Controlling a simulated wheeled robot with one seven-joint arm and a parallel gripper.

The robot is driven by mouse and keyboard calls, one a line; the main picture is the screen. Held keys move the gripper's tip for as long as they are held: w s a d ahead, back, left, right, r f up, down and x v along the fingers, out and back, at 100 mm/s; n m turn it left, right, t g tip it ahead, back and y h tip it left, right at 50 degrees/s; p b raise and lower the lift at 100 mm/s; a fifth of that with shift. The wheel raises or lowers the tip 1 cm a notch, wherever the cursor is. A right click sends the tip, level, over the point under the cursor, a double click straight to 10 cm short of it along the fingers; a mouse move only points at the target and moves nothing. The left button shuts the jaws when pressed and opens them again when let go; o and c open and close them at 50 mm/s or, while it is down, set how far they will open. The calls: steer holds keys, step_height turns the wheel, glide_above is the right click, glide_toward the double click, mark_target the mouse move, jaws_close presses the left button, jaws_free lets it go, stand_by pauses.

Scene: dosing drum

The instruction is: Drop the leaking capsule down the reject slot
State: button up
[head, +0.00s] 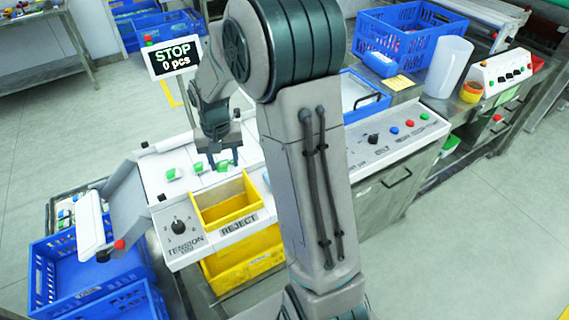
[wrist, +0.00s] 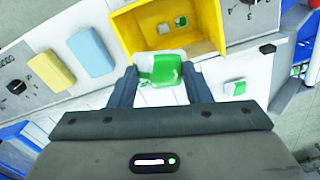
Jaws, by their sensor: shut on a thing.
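My gripper (head: 222,160) is shut on a green and white capsule (wrist: 160,69), which sits between its two fingertips in the wrist view. In the head view a green piece (head: 225,165) shows at the fingers. The yellow reject slot (head: 223,208), above a REJECT label, is just in front of the gripper; it fills the top of the wrist view (wrist: 128,30). The held capsule appears beside the slot's near rim; its height cannot be told. I cannot make out a leak.
Another green capsule (wrist: 236,88) lies on the white deck beside the slot; one also shows at the left in the head view (head: 172,174). A sign reading STOP, 0 pcs (head: 173,57) stands behind. A tension knob (head: 178,227) is left of the slot. Blue crates (head: 90,285) stand lower left.

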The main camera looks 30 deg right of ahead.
step_height(320, 180, down, 6)
steer(key=b, duration=0.3)
steer(key=shift+a+r, duration=0.1)
steer(key=shift+r, duration=0.1)
steer(key=o, duration=1)
steer(key=shift+o, duration=0.2)
step_height(320, 180, up, 14)
steer(key=b, duration=0.1)
